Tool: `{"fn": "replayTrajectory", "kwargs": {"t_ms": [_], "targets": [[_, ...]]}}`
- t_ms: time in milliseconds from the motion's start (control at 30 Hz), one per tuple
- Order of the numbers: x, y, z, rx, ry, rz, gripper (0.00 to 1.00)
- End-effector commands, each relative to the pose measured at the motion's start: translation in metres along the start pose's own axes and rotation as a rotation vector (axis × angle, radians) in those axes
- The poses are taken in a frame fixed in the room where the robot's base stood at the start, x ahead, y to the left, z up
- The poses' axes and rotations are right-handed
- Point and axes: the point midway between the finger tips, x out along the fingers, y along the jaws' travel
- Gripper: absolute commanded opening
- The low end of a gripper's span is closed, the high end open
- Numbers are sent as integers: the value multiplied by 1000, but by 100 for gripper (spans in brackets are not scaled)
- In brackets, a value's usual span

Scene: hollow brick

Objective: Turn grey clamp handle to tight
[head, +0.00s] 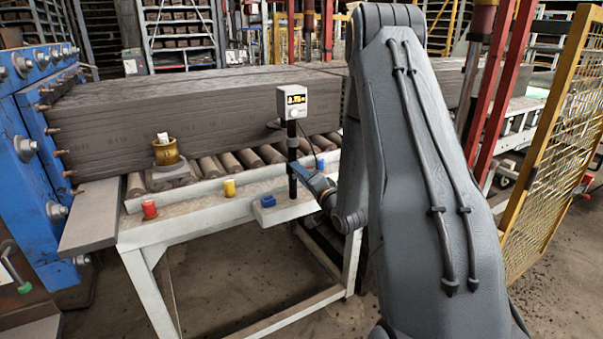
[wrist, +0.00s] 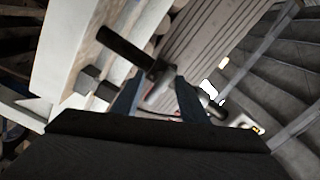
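A black post (head: 291,160) stands at the table's front edge with a grey display box (head: 293,101) on top. In the wrist view the dark post (wrist: 124,48) runs slantwise, with a grey clamp piece (wrist: 160,92) on it. My gripper (head: 318,188) is beside the post, below the display box. In the wrist view my gripper (wrist: 158,84) has its fingers apart, one on each side of the grey piece. I cannot tell whether they touch it. The handle's exact angle is unclear, and my gripper covers this spot in the head view.
A white table (head: 190,225) carries rollers and a long grey clay column (head: 200,115). A yellow mesh fence (head: 560,130) stands right.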

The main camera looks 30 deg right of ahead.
Motion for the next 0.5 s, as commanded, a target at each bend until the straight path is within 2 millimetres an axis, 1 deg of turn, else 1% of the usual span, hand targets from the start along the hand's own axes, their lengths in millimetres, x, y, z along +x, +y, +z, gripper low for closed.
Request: {"fn": "replayTrajectory", "kwargs": {"t_ms": [267, 367, 500], "targets": [[2, 0, 0, 0, -1, 1, 40], [2, 0, 0, 0, -1, 1, 24], [2, 0, 0, 0, -1, 1, 1]]}}
